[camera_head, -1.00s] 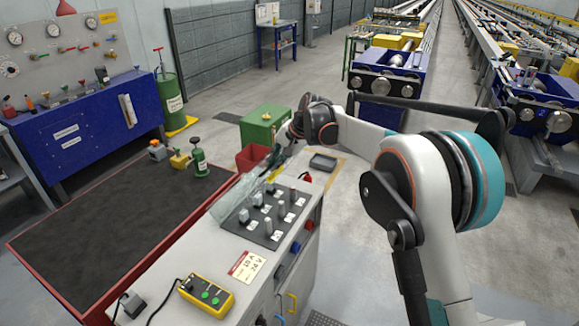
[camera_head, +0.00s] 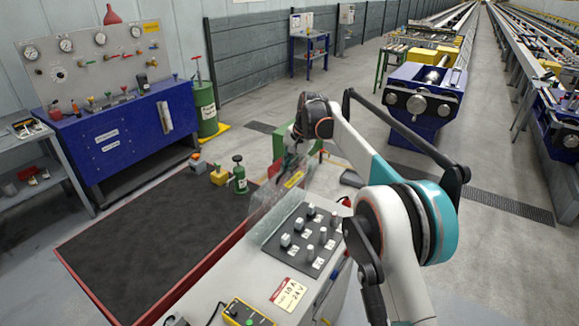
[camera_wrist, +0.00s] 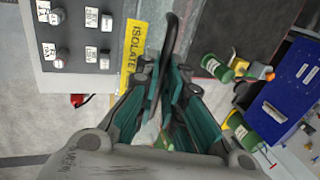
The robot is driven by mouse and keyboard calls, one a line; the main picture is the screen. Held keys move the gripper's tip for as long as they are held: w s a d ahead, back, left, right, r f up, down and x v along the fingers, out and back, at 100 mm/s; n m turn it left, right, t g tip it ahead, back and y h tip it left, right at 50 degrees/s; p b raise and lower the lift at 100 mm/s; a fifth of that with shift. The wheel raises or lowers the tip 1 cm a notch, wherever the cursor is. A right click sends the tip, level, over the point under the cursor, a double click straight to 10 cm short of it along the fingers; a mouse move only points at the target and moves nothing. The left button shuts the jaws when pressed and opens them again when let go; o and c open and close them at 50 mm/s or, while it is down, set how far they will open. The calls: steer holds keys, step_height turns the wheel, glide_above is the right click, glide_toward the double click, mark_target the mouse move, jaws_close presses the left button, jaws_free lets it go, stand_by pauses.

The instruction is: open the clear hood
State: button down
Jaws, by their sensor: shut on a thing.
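The clear hood (camera_head: 268,208) is a see-through panel along the left side of the grey knob panel (camera_head: 302,238) on the control cabinet. It is raised off the knobs, which lie uncovered. A yellow label reading ISOLATE (camera_wrist: 134,52) shows near the hood's end in the wrist view. My gripper (camera_head: 292,165) is at the far end of the hood. In the wrist view my gripper (camera_wrist: 168,78) has its fingers close together around a dark curved handle (camera_wrist: 178,28). The exact contact is partly hidden by the fingers.
A dark-topped table with a red rim (camera_head: 95,292) lies left of the cabinet. A green valve (camera_head: 240,178) and a yellow block (camera_head: 219,176) stand at its far edge. A green box (camera_head: 279,142) is behind my gripper. A yellow button box (camera_head: 238,312) sits on the cabinet's near end.

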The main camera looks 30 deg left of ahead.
stand_by(0.3)
steer(key=c, duration=1.7)
jaws_free()
steer(key=shift+r, duration=0.1)
steer(key=v, duration=1.1)
steer(key=shift+w+d+r, duration=0.1)
steer(key=shift+r, duration=0.25)
